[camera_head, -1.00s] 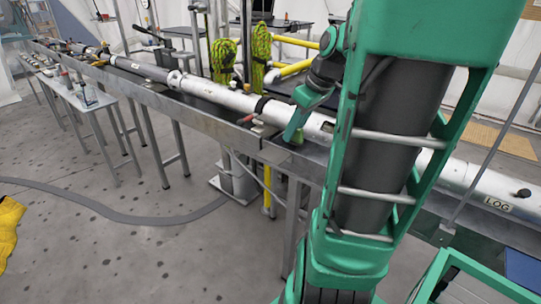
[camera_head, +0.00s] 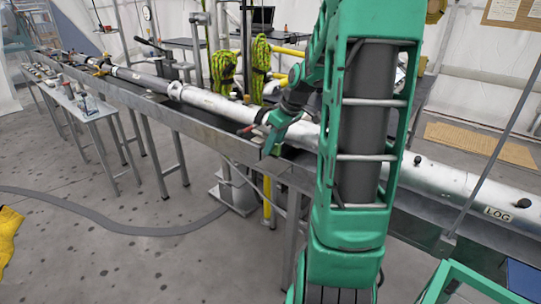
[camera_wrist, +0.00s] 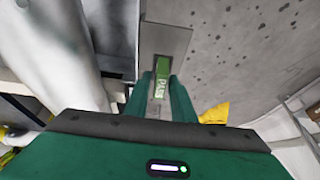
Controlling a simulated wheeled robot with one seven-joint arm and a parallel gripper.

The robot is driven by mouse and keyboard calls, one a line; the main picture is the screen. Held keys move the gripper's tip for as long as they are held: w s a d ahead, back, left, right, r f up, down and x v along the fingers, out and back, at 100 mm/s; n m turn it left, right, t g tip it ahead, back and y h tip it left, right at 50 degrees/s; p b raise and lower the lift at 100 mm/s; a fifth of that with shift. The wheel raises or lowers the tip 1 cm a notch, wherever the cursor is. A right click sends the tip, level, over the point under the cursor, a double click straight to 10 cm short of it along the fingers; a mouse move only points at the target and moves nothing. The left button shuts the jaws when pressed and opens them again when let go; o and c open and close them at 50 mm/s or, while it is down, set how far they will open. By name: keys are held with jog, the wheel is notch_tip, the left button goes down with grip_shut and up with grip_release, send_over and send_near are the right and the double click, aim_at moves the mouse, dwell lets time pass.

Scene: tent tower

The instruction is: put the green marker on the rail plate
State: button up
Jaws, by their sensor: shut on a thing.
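The green marker (camera_wrist: 162,72) is a small green piece with PASS lettering, seen in the wrist view between my fingertips. My gripper (camera_wrist: 161,92) is shut on it. A flat grey plate (camera_wrist: 165,37) lies under and beyond the marker in the wrist view, and appears to be the rail plate. I cannot tell whether the marker touches it. In the head view my gripper (camera_head: 270,140) is at the near edge of the long metal rail. The marker is too small to make out there.
A long silver pipe marked LOG (camera_head: 465,187) lies along the rail (camera_head: 190,124), close to my gripper. Yellow-green rope coils (camera_head: 222,66) hang behind. A side table (camera_head: 92,108) with small items stands at left.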

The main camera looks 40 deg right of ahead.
aim_at(273, 153)
jog(key=shift+f, duration=1.8)
jog(key=shift+f, duration=0.1)
jog(key=o, duration=1)
jog(key=a+v, duration=0.1)
jog(key=v, duration=1.1)
jog(key=s+a+f+m+g, duration=0.1)
jog(key=s+a+f+m, duration=0.1)
jog(key=s+a, duration=0.2)
jog(key=s+a+f+m+g, duration=0.2)
jog(key=s+a, duration=0.3)
jog(key=s, duration=0.5)
jog(key=s+a+f+m+g, duration=0.1)
jog(key=s+a+f+m, duration=0.1)
jog(key=s+a+m, duration=0.2)
jog(key=shift+s+a+f+g, duration=0.15)
jog(key=shift+s+a, duration=0.2)
jog(key=shift+s, duration=0.35)
jog(key=shift+s+a+f+g, duration=0.15)
jog(key=shift+s+a, duration=0.2)
jog(key=shift+s, duration=0.35)
